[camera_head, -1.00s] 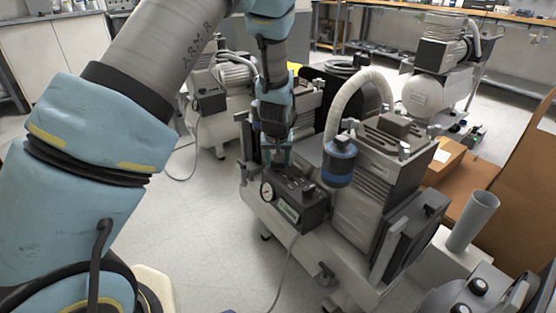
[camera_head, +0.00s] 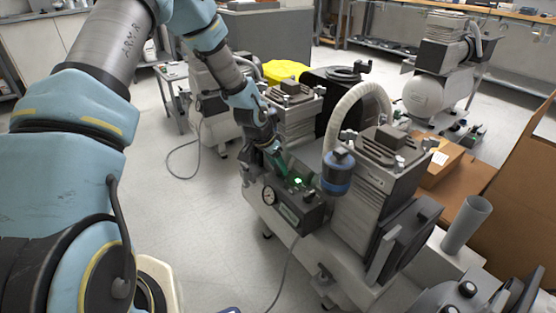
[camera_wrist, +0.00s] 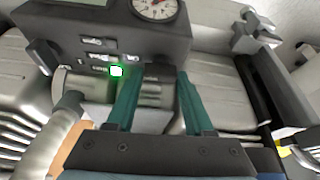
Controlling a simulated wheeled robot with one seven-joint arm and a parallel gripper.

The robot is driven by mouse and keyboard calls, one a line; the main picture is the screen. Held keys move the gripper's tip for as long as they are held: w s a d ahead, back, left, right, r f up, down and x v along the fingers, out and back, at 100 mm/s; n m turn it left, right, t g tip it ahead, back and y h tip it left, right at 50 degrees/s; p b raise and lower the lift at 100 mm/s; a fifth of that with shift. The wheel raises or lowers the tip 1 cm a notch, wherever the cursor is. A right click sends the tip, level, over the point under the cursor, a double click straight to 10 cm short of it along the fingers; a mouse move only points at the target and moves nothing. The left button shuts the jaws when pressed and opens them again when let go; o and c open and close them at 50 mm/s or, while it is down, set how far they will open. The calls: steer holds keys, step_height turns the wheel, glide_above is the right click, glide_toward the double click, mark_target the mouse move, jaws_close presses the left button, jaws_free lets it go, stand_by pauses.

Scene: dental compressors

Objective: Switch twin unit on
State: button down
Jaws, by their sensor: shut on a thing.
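The twin unit (camera_head: 370,205) stands in the middle of the head view, with two ribbed motor blocks and a pale hose. Its dark control box (camera_head: 300,208) carries a round gauge (camera_head: 269,195), which also shows in the wrist view (camera_wrist: 155,6). A green light (camera_head: 298,181) is lit on the box and shows bright in the wrist view (camera_wrist: 116,71). My gripper (camera_wrist: 157,76) is at the box, its green fingers on either side of a dark rotary knob (camera_wrist: 158,70), shut on it. The fingers partly hide the knob.
Another compressor (camera_head: 425,95) stands at the back right and one (camera_head: 215,95) at the back left. A cable (camera_head: 285,275) hangs before the unit. The floor at left is clear.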

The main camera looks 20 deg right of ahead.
steer(key=shift+m+p, duration=0.35)
steer(key=shift+m, duration=0.15)
steer(key=shift+c, duration=1.4)
jaws_free()
steer(key=w+p+v, duration=0.1)
steer(key=v, duration=0.9)
steer(key=shift+s+a+r, duration=0.25)
steer(key=shift+s+r, duration=0.1)
steer(key=shift+r, duration=0.05)
